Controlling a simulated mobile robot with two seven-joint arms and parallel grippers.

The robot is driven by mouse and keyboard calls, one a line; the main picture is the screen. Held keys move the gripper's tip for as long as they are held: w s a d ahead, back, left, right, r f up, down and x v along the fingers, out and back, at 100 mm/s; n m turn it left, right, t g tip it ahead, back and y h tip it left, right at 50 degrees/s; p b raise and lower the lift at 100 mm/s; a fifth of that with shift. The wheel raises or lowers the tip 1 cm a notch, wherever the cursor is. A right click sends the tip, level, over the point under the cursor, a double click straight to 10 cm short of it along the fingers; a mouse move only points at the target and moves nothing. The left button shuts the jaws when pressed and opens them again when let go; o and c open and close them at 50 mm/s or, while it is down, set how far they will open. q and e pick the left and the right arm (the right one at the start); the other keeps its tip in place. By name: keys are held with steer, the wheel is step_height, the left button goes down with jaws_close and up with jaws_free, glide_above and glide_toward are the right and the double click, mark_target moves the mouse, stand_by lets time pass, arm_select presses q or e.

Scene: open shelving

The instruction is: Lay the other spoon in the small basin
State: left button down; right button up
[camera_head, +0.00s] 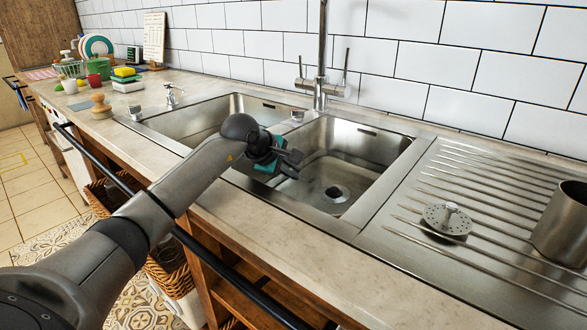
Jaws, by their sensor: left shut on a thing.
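My left gripper (290,163) is over the right-hand basin (362,158), near its left wall and the divider. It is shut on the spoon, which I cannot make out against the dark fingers. The right-hand basin shows a round drain (336,194) in its floor, and I see no spoon lying on the part in view. The left-hand basin (205,122) lies beyond my arm, and its floor is partly hidden. I cannot tell for sure which basin is the smaller. My right gripper is not in view.
A tall tap (320,75) stands behind the divider. The ribbed drainboard (470,205) at right holds a perforated strainer (447,219) and a metal pot (566,225). The front counter is clear.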

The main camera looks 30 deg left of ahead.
arm_select(q)
steer(key=shift+f, duration=0.25)
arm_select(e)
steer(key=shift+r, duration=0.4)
arm_select(q)
steer(key=c, duration=0.8)
jaws_free()
steer(key=shift+c, duration=0.2)
steer(key=shift+r, duration=0.1)
